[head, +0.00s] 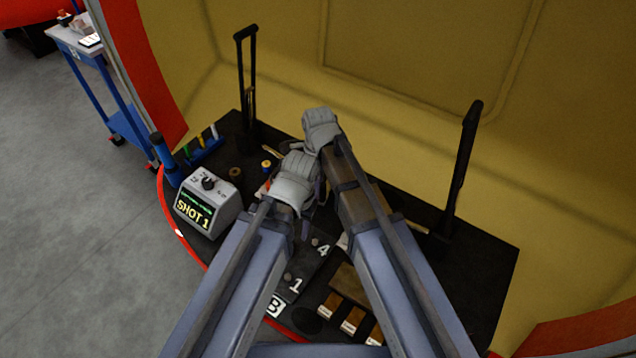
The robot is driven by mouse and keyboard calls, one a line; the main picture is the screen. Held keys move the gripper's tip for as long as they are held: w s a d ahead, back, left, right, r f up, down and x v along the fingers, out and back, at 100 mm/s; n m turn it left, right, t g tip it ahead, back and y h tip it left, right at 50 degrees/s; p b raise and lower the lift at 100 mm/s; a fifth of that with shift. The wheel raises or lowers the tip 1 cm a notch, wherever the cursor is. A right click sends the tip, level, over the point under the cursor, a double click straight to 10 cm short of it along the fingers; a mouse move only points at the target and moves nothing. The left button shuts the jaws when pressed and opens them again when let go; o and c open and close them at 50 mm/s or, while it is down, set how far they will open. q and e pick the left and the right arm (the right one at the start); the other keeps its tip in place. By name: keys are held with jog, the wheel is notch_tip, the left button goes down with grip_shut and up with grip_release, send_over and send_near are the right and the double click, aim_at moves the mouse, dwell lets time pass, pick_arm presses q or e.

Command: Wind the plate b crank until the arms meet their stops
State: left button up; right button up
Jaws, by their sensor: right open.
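A dark plate (305,272) marked 1 and 4, with a B label (275,306) at its near end, lies on the black floor panel, partly behind my arms. I cannot make out its crank. Two tall black uprights stand on the panel, one at the left (240,80) and one at the right (462,165). I cannot tell whether they are the arms of the task. My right gripper (320,130) is open, above the panel's middle near the yellow wall. My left gripper (296,180) is close beside it, just nearer; its fingers are hidden.
A grey box (208,207) showing "SHOT 1" stands at the left, beside a blue holder with coloured tools (200,146). The curved yellow wall (430,60) closes the back. A blue cart (100,85) stands outside, left.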

notch_tip(320, 180, up, 5)
jog(key=p, duration=0.4)
dwell(0.3)
jog(key=s+d+n, duration=0.4)
jog(key=d+n, duration=0.5)
jog(key=n, duration=0.1)
jog(key=s+d+n, duration=0.5)
jog(key=d+n, duration=0.4)
jog(key=n, duration=0.1)
jog(key=s+a+n+h, duration=0.1)
jog(key=s+a+n, duration=0.2)
jog(key=a, duration=0.8)
jog(key=shift+s+a+r+n, duration=0.2)
jog(key=shift+s+a+n, duration=0.1)
jog(key=shift+s, duration=0.9)
